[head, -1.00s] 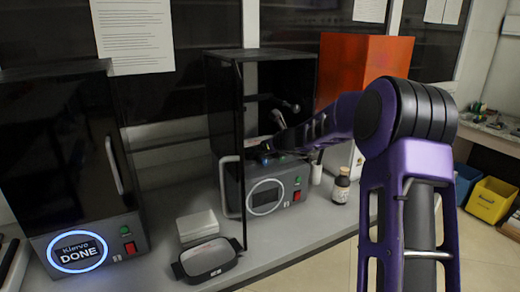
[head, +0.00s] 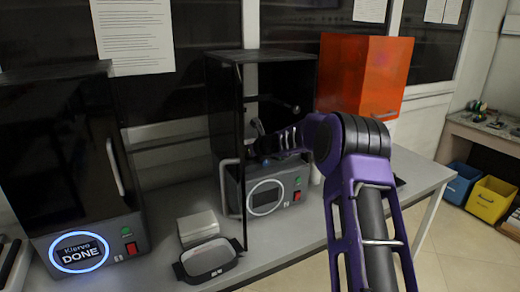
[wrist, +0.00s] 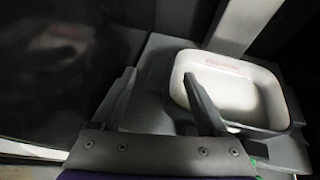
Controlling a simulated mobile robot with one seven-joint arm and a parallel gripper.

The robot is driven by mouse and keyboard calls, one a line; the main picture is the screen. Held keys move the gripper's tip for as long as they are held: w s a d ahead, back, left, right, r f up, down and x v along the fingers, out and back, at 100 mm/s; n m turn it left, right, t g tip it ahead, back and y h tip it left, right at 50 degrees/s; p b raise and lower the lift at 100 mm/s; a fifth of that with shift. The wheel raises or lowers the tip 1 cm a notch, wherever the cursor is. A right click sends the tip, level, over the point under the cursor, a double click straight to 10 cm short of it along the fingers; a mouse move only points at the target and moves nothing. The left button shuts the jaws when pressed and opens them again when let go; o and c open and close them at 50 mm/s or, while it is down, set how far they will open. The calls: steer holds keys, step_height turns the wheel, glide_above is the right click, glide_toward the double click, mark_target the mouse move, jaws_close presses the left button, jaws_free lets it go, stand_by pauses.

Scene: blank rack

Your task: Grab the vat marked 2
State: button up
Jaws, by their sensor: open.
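In the wrist view, a white vat (wrist: 235,95) with a grey rim sits on a grey platform inside a machine. Faint red writing on its inner wall is too small to read. My gripper (wrist: 159,72) is open at its left side. The right finger overlaps the vat's left edge in the picture; the left finger is outside it, over the platform. I cannot tell whether either finger touches it. In the head view, my gripper reaches into the open middle machine (head: 240,190), and the vat is hard to make out there. Another dark-rimmed vat (head: 208,260) lies on the bench.
A left machine (head: 65,160) shows DONE on a lit ring. A white stack (head: 198,227) stands behind the bench vat. An orange box (head: 365,75) is at the back right. The middle machine's door (head: 230,110) stands open beside my arm. Yellow (head: 492,198) and blue bins are at far right.

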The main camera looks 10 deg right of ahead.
jaws_close()
steer(key=shift+r, duration=0.1)
stand_by(0.4)
